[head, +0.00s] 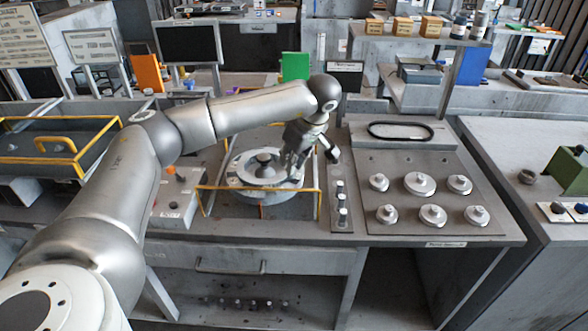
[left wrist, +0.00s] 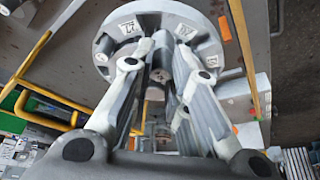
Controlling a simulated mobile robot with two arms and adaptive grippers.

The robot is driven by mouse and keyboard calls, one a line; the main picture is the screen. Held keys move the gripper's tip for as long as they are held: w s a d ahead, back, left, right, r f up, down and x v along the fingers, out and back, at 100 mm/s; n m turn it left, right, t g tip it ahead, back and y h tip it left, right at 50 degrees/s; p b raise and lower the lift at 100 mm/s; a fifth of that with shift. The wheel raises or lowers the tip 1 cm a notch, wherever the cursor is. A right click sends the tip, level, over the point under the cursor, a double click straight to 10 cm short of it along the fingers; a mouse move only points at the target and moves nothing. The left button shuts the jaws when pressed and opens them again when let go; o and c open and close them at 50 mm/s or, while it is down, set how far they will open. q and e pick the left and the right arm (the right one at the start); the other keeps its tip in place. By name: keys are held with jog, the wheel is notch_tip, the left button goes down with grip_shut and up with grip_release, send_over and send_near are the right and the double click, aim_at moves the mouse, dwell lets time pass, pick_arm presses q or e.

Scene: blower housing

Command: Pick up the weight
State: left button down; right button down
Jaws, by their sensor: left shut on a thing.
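The labelled housing (left wrist: 125,20) shows behind the fingertips. Several silver knobbed weights (head: 420,184) stand on a grey panel at the right. My right gripper is not in view.
A yellow rail (head: 255,189) runs in front of the housing and beside it. Several small silver pieces (head: 342,198) stand in a narrow strip to its right. A control box (head: 175,200) is at its left. A black oval ring (head: 400,130) lies behind the panel.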

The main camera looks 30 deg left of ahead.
pick_arm(q)
jog(key=s+d+r+p, duration=0.3)
jog(key=s+d+r, duration=0.1)
jog(key=s+r, duration=0.7)
jog(key=shift+r, duration=0.75)
